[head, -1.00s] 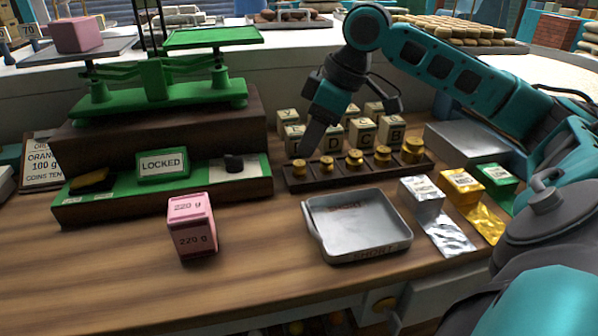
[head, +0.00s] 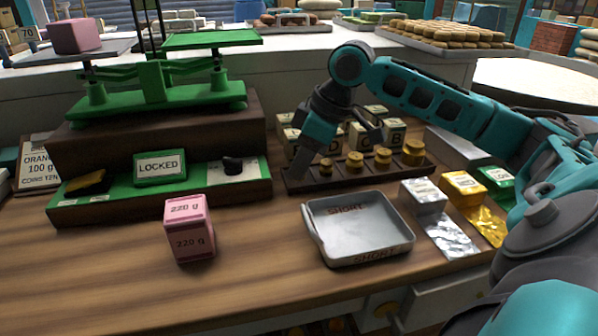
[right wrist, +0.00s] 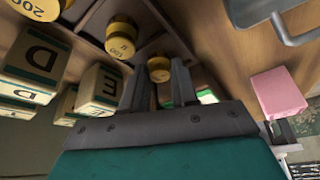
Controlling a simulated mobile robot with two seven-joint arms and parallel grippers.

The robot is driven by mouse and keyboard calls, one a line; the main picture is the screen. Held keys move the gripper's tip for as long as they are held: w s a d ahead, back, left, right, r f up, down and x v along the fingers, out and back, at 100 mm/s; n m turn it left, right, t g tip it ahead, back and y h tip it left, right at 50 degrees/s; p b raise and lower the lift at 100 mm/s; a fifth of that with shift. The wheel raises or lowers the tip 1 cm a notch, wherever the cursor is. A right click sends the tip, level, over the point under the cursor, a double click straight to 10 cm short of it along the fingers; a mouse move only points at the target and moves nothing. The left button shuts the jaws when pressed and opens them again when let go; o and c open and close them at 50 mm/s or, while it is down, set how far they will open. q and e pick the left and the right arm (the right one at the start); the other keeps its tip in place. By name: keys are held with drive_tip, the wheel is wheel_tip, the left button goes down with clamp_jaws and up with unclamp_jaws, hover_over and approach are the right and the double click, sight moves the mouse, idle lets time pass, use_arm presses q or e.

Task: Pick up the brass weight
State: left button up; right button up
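Several brass weights stand in a row in a dark wooden rack (head: 428,166), rising in size to the right, from a small brass weight (head: 325,167) to the largest weight (head: 413,152). My right gripper (head: 299,172) points down at the rack's left end and hides the leftmost weight in the head view. In the right wrist view its two fingers (right wrist: 156,85) are apart, with a small brass weight (right wrist: 158,66) showing between them near the tips. I cannot tell whether they touch it. My left gripper is not in view.
Lettered blocks (head: 392,132) stand close behind the rack. A grey tray (head: 358,228) lies in front, with a pink 220 g block (head: 190,230) to its left. A green balance (head: 160,95) stands at left. The front-left table is clear.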

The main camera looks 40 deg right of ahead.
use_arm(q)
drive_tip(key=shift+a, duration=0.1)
use_arm(e)
clamp_jaws()
drive_tip(key=shift+r, duration=0.1)
use_arm(q)
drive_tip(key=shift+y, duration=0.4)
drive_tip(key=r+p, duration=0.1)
drive_tip(key=p, duration=0.1)
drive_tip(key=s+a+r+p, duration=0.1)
drive_tip(key=p, duration=0.2)
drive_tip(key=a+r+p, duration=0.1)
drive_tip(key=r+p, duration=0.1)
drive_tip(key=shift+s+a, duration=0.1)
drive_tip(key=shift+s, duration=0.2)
use_arm(e)
wheel_tip(320, 180, up, 20)
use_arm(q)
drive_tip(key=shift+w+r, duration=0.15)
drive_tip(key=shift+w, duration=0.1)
